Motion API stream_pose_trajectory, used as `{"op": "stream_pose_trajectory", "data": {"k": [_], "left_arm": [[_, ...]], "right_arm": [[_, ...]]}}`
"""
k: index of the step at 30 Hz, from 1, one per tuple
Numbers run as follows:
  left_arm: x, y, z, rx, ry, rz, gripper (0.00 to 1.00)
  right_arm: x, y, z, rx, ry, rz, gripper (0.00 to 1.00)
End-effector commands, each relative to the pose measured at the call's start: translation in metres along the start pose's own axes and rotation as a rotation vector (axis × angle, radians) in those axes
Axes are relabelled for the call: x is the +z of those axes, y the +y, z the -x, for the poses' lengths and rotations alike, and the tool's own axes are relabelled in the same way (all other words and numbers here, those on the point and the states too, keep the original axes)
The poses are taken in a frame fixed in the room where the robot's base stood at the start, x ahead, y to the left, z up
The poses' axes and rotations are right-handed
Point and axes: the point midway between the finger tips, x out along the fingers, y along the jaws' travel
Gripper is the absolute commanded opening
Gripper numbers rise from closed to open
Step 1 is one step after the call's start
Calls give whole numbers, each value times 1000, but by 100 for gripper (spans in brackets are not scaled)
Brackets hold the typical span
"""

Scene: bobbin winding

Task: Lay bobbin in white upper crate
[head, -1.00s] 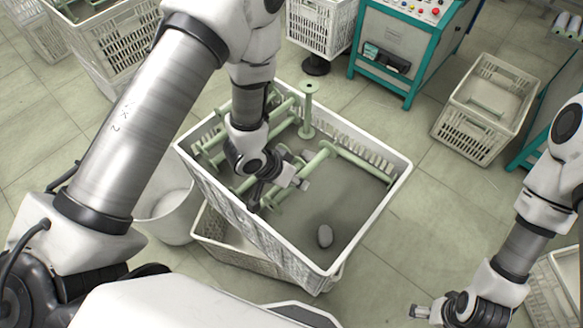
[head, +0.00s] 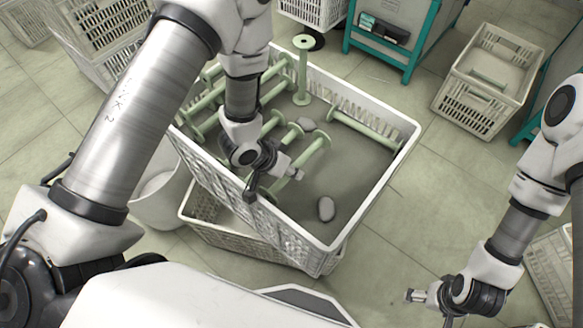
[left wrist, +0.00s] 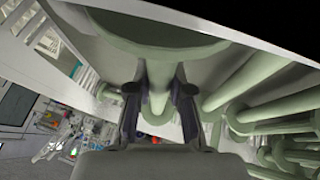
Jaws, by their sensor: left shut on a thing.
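The white upper crate (head: 375,196) stands turned on top of a lower crate (head: 225,232). My left gripper (head: 284,178) is down inside it, near its left wall. It is shut on a pale green bobbin (head: 313,152) that lies tilted across the fingers. In the left wrist view the bobbin (left wrist: 160,80) sits between the two fingers, its wide flange toward the top. Whether it touches the crate floor I cannot tell. My right gripper (head: 417,296) hangs empty at the lower right, outside the crate; its finger opening is too small to judge.
Several green bobbins (head: 205,100) lie at the crate's left, one bobbin (head: 302,75) stands upright at the back, and another (head: 362,128) lies along the back right wall. A grey stone (head: 326,208) lies on the crate floor. A white bucket (head: 160,198) stands left.

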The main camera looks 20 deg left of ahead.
Motion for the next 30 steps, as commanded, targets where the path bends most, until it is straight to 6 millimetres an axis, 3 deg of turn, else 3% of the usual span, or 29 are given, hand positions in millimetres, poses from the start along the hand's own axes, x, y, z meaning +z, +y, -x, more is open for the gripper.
{"op": "stream_pose_trajectory", "data": {"k": [7, 8, 9, 10, 22, 30], "left_arm": [[0, 0, 0, 0, 1, 0, 0], [0, 0, 0, 0, 1, 0, 31], [0, 0, 0, 0, 1, 0, 45], [0, 0, 0, 0, 1, 0, 49], [-2, -1, 9, -2, 3, 0, 49], [-2, -1, 72, 0, 7, 4, 49]], "right_arm": [[0, 0, 1, 0, 0, 0, 89], [0, 0, 1, 0, 0, 0, 89], [0, 0, 1, 0, 0, 0, 89], [0, 0, 1, 0, 0, 0, 89], [0, 0, 1, 0, 0, 0, 89], [0, 0, 1, 0, 0, 0, 89]]}}
